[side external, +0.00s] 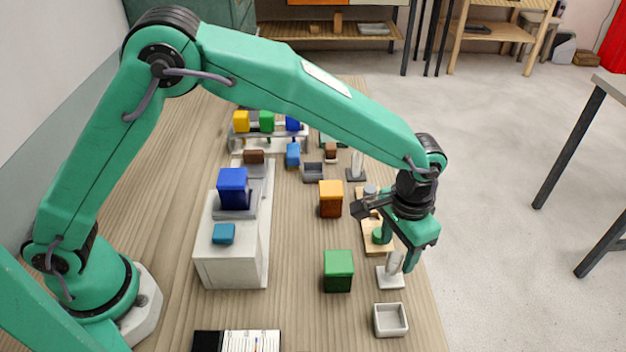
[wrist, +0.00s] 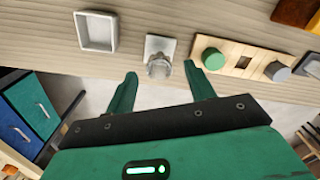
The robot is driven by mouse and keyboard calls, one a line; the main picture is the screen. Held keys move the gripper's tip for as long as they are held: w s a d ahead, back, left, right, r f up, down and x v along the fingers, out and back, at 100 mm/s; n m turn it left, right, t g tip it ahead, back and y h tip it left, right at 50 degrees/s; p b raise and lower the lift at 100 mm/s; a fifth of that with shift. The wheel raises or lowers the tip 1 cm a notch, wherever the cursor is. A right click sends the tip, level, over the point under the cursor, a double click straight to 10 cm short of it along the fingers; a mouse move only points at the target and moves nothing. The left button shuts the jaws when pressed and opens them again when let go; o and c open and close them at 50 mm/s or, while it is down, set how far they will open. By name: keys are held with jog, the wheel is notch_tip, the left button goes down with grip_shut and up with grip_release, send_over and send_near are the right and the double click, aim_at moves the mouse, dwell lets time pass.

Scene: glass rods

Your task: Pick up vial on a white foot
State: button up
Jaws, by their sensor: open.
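The vial (side external: 395,262) is a small clear glass tube standing upright on a square white foot (side external: 390,279) near the table's right edge. In the wrist view the vial (wrist: 159,66) shows beyond and roughly centred between my fingertips, with its white foot (wrist: 160,44) flat on the wood. My gripper (wrist: 161,77) is open and empty. In the side view one finger reaches down close beside the vial and partly hides it. I cannot tell whether it touches.
A light grey tray (side external: 390,320) lies nearer the camera, a green block (side external: 338,270) to the left. A wooden board (wrist: 236,58) with round pegs is beside the foot. An orange block (side external: 330,198) and another vial on a dark foot (side external: 355,173) stand farther back.

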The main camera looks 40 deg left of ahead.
aim_at(394, 264)
jog(key=shift+f, duration=0.1)
jog(key=shift+f, duration=2.5)
jog(key=shift+c, duration=0.4)
jog(key=c, duration=1)
